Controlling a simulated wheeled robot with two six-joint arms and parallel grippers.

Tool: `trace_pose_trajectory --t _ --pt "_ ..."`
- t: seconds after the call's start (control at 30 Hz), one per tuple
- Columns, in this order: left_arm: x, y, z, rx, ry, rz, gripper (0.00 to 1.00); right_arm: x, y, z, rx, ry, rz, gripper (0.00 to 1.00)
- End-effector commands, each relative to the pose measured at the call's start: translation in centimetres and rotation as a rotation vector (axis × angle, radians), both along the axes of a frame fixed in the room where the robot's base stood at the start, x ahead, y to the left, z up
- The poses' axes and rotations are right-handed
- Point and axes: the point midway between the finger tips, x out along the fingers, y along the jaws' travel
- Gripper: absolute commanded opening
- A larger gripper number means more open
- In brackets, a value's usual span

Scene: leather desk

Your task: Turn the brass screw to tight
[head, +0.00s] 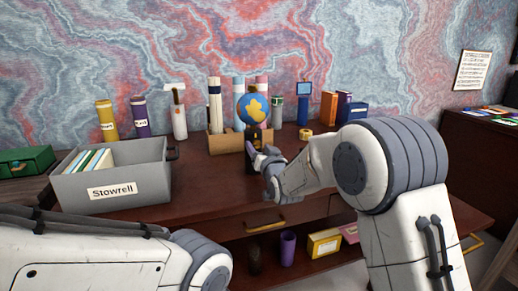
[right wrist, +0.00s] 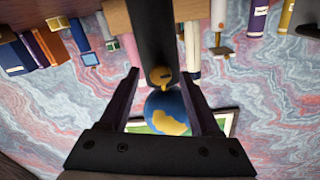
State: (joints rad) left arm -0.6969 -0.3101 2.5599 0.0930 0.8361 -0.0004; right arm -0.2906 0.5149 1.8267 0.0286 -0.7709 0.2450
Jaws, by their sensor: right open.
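The brass screw (right wrist: 160,76) shows in the right wrist view as a small round head with a dark slot, at the end of a dark upright block (right wrist: 156,35). In the head view the block (head: 250,163) stands on the desk, partly behind my right gripper (head: 257,152). My right gripper is open. In the right wrist view its two fingers (right wrist: 159,77) lie on either side of the screw, with gaps to both. I cannot tell whether the tips reach as far as the screw. My left gripper is out of view; only part of my left arm shows.
A blue and yellow globe (head: 253,108) stands behind the block, among bottles and books along the wall. A grey Stowrell bin (head: 112,190) is at the left of the desk. A tape roll (head: 305,134) lies to the right. Below is an open shelf with a purple cup (head: 288,248).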

Motion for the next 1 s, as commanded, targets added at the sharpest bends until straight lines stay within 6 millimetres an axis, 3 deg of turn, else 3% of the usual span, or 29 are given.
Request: trace_pose_trajectory --t 0.3,0.33,0.47,0.5,1.0 --pt "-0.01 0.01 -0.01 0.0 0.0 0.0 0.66 0.3 0.08 0.0 0.0 0.0 0.0 0.64" --pt "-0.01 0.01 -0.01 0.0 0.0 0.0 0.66 0.3 0.08 0.0 0.0 0.0 0.0 0.56" --pt "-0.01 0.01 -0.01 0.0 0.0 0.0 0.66 0.29 0.08 0.0 0.0 0.0 0.0 0.06" --pt "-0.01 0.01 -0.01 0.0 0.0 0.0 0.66 0.28 0.08 0.0 0.0 0.0 0.0 0.0" --pt "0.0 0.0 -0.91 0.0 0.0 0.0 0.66 0.28 0.09 -0.17 0.109 0.03 0.0 0.0"
